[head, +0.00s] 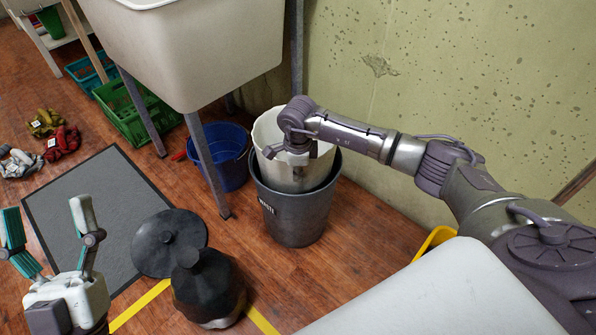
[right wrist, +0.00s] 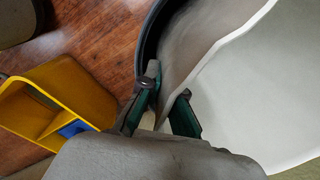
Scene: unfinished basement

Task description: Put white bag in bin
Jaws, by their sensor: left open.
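The white bag (head: 268,136) stands open-topped inside the dark grey bin (head: 292,222), its upper part rising above the bin's rim. The bag also fills the right of the right wrist view (right wrist: 262,95), with the dark bin rim (right wrist: 150,38) beside it. My right gripper (head: 299,165) is at the bag's mouth, largely hidden by its own wrist in the head view. In the right wrist view its fingers (right wrist: 167,84) stand apart, with the bag's thin edge between them. My left gripper (head: 50,222) is open and empty at the lower left, above the floor.
A blue bucket (head: 226,155) and a pale sink (head: 190,55) on metal legs stand left of the bin. Black rounded objects (head: 168,243) lie in front. A yellow container (right wrist: 62,82) is nearby. Green crates, gloves and a grey mat (head: 85,205) are further left.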

